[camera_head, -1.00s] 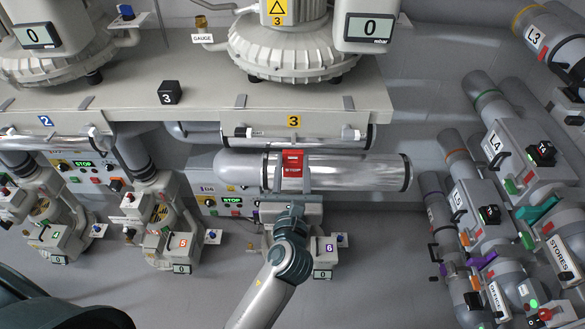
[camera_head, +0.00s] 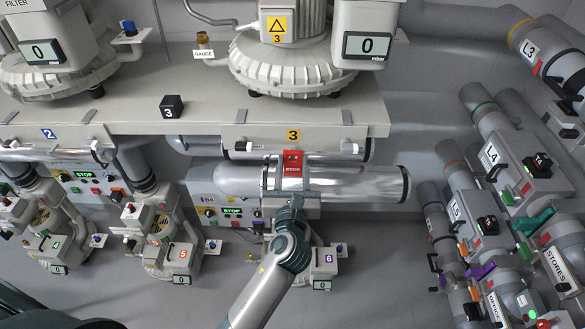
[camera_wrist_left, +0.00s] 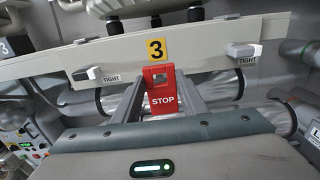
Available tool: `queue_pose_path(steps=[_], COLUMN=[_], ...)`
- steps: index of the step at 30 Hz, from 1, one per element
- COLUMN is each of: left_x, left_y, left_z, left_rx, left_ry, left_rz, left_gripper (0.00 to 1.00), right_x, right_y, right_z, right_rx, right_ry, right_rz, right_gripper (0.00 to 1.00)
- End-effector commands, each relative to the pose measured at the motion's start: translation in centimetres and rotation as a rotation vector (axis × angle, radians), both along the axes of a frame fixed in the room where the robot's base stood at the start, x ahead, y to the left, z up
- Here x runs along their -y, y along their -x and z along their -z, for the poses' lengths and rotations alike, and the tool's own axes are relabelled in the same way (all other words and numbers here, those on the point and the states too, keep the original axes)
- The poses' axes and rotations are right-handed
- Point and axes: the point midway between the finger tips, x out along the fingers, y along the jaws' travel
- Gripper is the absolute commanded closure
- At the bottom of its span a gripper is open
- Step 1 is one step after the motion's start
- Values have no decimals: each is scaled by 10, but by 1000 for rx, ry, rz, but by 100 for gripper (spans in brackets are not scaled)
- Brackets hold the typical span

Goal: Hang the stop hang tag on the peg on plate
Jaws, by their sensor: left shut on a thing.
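The red stop hang tag (camera_head: 292,164) is held between the fingers of my left gripper (camera_head: 290,184), just below the yellow "3" label in the head view. In the left wrist view the tag (camera_wrist_left: 162,92), with white STOP lettering and an opening in its upper part, stands upright between the fingertips (camera_wrist_left: 165,100). The cream plate (camera_wrist_left: 205,45) spans behind it, and its label is directly above the tag. The plate (camera_head: 262,132) also shows in the head view. I cannot make out the peg; the tag may cover it. My right gripper is not in view.
A silver cylinder (camera_head: 365,183) lies behind my gripper. Blower 3 (camera_head: 285,60) stands on the bench (camera_head: 130,90) above. Valved pipes (camera_head: 490,210) fill the right; smaller blowers (camera_head: 170,235) stand lower left.

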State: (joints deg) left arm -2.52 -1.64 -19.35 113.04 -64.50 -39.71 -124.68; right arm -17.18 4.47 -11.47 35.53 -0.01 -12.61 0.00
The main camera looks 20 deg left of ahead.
Motion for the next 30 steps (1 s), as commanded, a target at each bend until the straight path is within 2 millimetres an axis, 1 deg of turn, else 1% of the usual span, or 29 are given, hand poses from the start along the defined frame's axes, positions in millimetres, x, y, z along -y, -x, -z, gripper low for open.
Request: queue_pose_path(steps=[12,21,30], left_x=[-6,-7,-7], left_y=[-19,-23,-23], left_z=[0,6,7], left_rx=[-1,0,0], left_ry=[1,1,1], left_rz=[0,0,0], left_gripper=[83,83,83], right_x=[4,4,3], right_y=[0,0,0], right_z=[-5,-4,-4], right_rx=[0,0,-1], right_ry=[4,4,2], right_rz=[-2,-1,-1], right_gripper=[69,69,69])
